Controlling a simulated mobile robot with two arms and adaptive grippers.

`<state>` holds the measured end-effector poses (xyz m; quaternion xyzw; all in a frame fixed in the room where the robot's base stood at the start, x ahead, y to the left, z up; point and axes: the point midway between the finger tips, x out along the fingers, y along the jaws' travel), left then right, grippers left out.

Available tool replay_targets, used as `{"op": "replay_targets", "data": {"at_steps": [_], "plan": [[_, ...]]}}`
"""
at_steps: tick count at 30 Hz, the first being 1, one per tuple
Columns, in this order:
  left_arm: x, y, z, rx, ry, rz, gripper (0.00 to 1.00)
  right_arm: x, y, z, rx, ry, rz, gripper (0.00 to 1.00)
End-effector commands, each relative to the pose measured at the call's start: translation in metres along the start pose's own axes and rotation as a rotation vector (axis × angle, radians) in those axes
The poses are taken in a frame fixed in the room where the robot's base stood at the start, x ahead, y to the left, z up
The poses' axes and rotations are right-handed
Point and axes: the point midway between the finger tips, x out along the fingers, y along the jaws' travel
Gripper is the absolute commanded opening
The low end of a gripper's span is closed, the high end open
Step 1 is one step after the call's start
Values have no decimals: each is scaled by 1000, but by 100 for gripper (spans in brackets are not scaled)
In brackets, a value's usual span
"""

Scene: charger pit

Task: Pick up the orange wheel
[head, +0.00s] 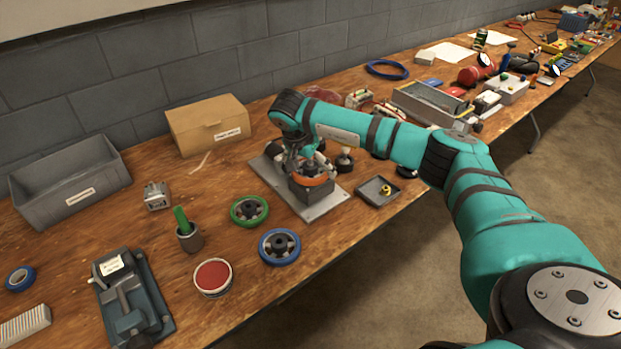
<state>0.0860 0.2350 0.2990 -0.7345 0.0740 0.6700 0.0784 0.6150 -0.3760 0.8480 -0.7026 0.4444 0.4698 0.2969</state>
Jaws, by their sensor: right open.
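The orange wheel (316,181) sits on a dark block on a grey metal plate (322,207) at the middle of the bench. Only part of its orange rim shows; my right gripper hides the rest. My right gripper (303,168) points down right over the wheel, its jaws open. Whether its fingers touch the wheel I cannot tell. My left gripper is not in view.
A green wheel (249,210) and a blue wheel (280,247) lie left of the plate, near the front. A small dark tray (376,192) is to its right. A cardboard box (207,125) and a grey bin (70,188) stand behind. Tools crowd the far right.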

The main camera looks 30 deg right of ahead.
Motion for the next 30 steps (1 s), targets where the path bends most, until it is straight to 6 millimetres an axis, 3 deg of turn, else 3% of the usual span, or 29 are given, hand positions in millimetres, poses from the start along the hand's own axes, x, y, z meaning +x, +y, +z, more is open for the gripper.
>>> {"op": "replay_targets", "data": {"at_steps": [1, 8, 19, 26, 30], "plan": [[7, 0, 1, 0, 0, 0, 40, 7, 0, 1, 1, 0, -1, 100], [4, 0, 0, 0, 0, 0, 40, 5, 0, 0, -1, 0, -1, 99], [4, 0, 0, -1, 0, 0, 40, 5, 0, 0, -1, 0, -1, 50], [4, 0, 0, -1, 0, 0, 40, 4, 0, -1, -1, 1, -2, 49], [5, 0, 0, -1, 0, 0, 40, -8, -1, -7, 1, 2, -4, 49]]}}
